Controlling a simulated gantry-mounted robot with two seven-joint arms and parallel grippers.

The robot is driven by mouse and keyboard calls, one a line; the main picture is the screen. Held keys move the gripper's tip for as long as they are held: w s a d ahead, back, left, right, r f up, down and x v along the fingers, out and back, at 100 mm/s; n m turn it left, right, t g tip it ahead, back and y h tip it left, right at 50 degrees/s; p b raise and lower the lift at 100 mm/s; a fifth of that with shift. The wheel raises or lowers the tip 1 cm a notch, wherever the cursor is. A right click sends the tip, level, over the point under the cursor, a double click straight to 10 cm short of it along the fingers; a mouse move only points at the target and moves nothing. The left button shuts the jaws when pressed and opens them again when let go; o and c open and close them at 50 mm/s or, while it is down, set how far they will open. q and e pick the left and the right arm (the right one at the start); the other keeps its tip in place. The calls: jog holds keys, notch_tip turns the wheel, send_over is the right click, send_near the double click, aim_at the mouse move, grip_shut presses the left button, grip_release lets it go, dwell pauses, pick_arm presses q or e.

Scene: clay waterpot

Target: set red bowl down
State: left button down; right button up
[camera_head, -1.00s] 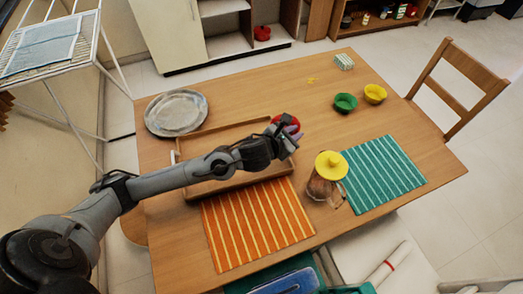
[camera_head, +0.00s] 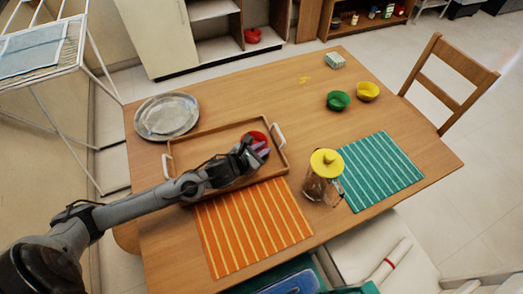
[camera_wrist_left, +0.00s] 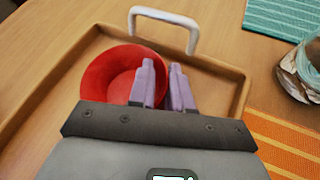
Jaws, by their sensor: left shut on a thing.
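The red bowl (camera_head: 254,137) is at the right end of the wooden tray (camera_head: 205,132), near its white handle (camera_head: 278,136). My left gripper (camera_head: 261,151) is shut on the bowl's rim and partly covers it. In the left wrist view the red bowl (camera_wrist_left: 112,76) is upright inside the tray's outline, with the purple fingers (camera_wrist_left: 163,72) on its right side. Its underside is hidden, so I cannot tell whether it touches the tray floor. My right gripper is not in view.
A glass jar with a yellow lid (camera_head: 326,163) stands right of the tray, by a teal striped mat (camera_head: 380,170). An orange striped mat (camera_head: 250,230) lies in front. A metal plate (camera_head: 167,116) is behind left. Green (camera_head: 338,100) and yellow (camera_head: 368,91) bowls stand back right.

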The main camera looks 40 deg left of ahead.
pick_arm(q)
jog(key=shift+w+f, duration=0.1)
jog(key=c, duration=1.1)
grip_release()
jog(key=shift+o, duration=0.2)
jog(key=shift+s+r, duration=0.2)
jog(key=p+v, duration=0.1)
jog(key=v, duration=0.8)
jog(key=shift+s+r+p, duration=0.1)
jog(key=shift+s+p, duration=0.1)
jog(key=shift+p, duration=0.15)
jog(key=shift+v, duration=1.1)
